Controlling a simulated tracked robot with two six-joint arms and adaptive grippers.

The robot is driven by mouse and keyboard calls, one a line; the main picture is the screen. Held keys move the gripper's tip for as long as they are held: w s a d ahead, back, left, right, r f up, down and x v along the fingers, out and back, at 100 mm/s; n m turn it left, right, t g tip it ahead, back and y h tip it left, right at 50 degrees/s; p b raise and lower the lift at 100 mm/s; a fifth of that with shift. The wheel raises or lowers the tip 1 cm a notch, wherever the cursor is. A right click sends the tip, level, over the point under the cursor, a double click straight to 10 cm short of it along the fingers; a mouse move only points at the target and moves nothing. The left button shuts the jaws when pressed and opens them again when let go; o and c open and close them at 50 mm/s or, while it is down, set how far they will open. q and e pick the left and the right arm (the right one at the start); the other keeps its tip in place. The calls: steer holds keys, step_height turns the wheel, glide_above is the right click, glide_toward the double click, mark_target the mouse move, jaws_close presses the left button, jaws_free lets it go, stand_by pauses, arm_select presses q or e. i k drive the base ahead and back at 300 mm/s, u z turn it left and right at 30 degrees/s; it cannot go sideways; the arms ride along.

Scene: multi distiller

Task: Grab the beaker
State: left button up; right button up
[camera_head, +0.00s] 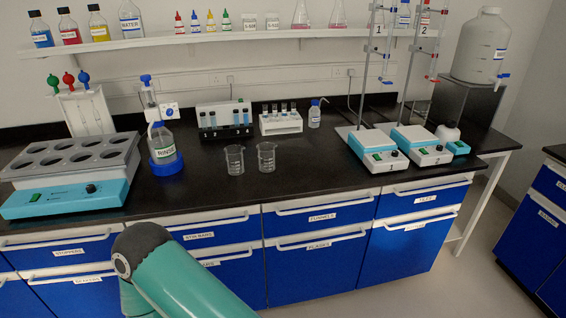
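Two clear glass beakers stand upright side by side on the black bench top, near its front edge. The left beaker (234,160) and the right beaker (267,157) are a short gap apart and look empty. A teal link of one of my arms shows at the bottom, in front of the drawers and below the bench edge. No gripper shows in the view, so nothing is seen touching either beaker.
A water bath (70,175) is at left; hotplates (378,150) with stands are at right.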

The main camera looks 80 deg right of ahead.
mark_target(267, 158)
steer(key=z, duration=1.6)
steer(key=i, duration=0.95)
steer(key=u, duration=0.05)
steer(key=k, duration=0.75)
steer(key=z, duration=0.25)
steer(key=i, duration=0.75)
steer(key=u, duration=0.1)
